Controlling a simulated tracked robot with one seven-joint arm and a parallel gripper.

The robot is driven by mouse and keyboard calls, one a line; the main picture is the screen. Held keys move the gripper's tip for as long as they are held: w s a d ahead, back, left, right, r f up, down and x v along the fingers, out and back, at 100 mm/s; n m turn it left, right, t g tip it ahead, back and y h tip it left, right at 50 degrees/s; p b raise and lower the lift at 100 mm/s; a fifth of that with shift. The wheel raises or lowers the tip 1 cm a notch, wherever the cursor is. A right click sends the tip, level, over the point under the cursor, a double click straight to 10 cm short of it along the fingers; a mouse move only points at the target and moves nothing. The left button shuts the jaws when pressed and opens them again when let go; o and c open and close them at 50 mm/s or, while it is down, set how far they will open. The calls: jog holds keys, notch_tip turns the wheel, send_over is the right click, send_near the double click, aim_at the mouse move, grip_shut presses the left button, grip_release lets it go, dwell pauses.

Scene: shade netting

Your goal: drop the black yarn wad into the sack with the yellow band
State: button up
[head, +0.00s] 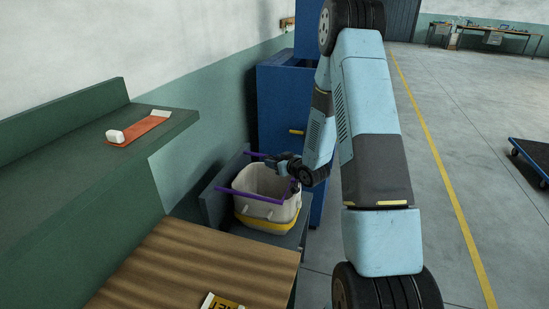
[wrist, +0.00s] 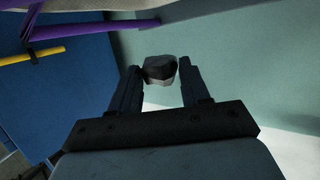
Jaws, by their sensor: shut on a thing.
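The black yarn wad (wrist: 160,69) shows in the wrist view as a small dark lump with a greyish lower side, between my fingertips. My gripper (wrist: 162,74) is shut on it. In the head view my gripper (head: 281,161) is at the far right part of the sack's opening, seemingly above the rim; the wad cannot be made out there. The pale sack (head: 267,208) has a yellow band (head: 265,222) round its lower part and an open top. It hangs between purple bars; one purple bar (wrist: 95,30) crosses the upper left of the wrist view.
A blue cabinet (head: 284,95) stands behind the sack, and a green wall runs along the left. A green shelf (head: 75,175) holds an orange strip with white blocks (head: 139,130). A brown ridged board (head: 190,268) with a yellow label lies in front. Open floor is at right.

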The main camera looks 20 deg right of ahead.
jog(key=shift+f, duration=1.65)
jog(key=o, duration=1.1)
jog(key=v, duration=1.3)
jog(key=shift+s+d+r, duration=0.1)
jog(key=shift+s, duration=0.25)
